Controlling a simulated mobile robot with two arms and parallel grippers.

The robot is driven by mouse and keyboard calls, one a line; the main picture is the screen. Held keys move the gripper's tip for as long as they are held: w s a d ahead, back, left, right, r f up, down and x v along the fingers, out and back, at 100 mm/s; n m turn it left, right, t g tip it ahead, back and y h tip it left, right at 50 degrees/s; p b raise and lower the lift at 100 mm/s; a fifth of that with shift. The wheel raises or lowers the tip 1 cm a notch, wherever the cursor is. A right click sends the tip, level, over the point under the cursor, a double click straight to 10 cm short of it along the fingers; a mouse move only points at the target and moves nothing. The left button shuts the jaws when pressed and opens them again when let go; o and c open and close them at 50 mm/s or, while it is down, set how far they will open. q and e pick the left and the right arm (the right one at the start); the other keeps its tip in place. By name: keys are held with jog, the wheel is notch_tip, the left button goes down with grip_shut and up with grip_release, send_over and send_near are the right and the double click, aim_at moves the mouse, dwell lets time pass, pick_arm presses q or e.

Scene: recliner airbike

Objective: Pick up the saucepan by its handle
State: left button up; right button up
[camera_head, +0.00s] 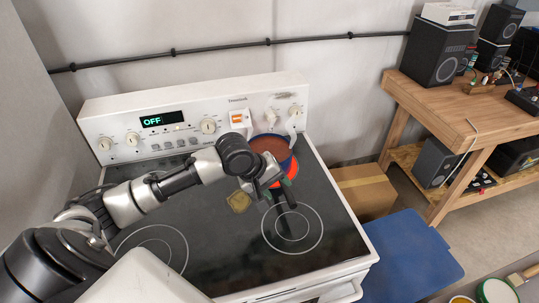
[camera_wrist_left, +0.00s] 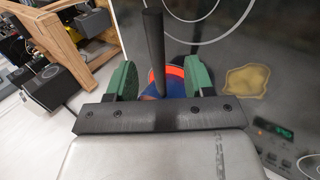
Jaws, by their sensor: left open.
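The saucepan (camera_head: 271,147) is blue with brown contents and sits at the back right of the stove, above a glowing red burner (camera_head: 291,170). Its black handle (camera_head: 284,215) points toward the stove's front. My left gripper (camera_head: 264,186) is over the handle's pan end and hides part of it. In the left wrist view, the open green fingers (camera_wrist_left: 160,78) stand on either side of the handle (camera_wrist_left: 153,40), with gaps on both sides. The blue pan (camera_wrist_left: 179,88) is mostly hidden behind the gripper there. My right gripper is not in view.
A yellowish patch (camera_head: 239,201) lies on the black stovetop (camera_head: 205,235) left of the handle. The white control panel (camera_head: 190,125) rises behind. A cardboard box (camera_head: 365,188), a blue surface (camera_head: 410,255) and a wooden bench (camera_head: 430,110) stand to the right.

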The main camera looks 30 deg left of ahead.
aim_at(285, 189)
pick_arm(q)
jog(key=shift+x, duration=1.15)
jog(key=x, duration=0.1)
jog(key=p+x, duration=0.1)
jog(key=x, duration=0.1)
jog(key=w+x, duration=0.1)
jog(key=shift+w+a+f+p, duration=0.1)
jog(key=shift+a+f+p, duration=0.05)
jog(key=shift+p, duration=0.15)
jog(key=shift+w+f, duration=0.2)
jog(key=shift+f, duration=0.3)
jog(key=c, duration=1)
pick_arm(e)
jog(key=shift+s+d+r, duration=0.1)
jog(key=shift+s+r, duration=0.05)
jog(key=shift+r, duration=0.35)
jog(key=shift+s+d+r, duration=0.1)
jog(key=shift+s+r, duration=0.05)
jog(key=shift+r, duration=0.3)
pick_arm(q)
jog(key=shift+w+r, duration=0.1)
jog(key=shift+r, duration=0.05)
